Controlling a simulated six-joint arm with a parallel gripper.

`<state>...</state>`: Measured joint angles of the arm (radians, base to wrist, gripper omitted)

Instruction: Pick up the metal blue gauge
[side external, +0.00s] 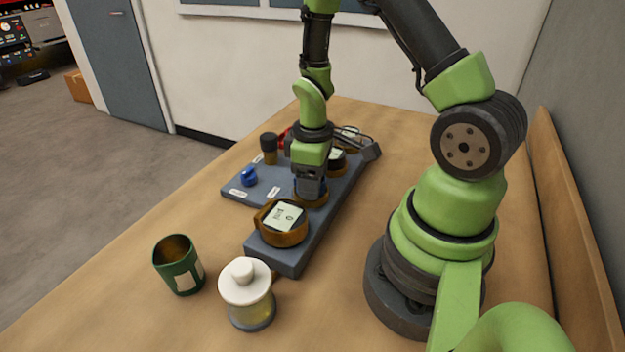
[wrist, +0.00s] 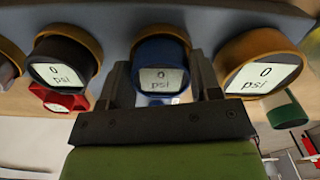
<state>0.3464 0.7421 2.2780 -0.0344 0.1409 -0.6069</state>
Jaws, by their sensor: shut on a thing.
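The blue gauge (wrist: 160,53) shows in the middle of the wrist view, with a pale dial reading 0 psi and a brown rim behind it. My gripper (wrist: 160,70) has one finger on each side of it and is shut on it. In the side external view my gripper (side external: 311,190) points down over the middle of the grey panel (side external: 290,258) and hides most of the blue gauge. The gauge appears still at its place on the panel; I see no clear gap under it.
A brown-rimmed gauge (side external: 282,222) sits at the panel's near end, and a dark gauge (wrist: 64,65) is on the other side. A green cup (side external: 178,265) and a white-lidded jar (side external: 247,293) stand in front.

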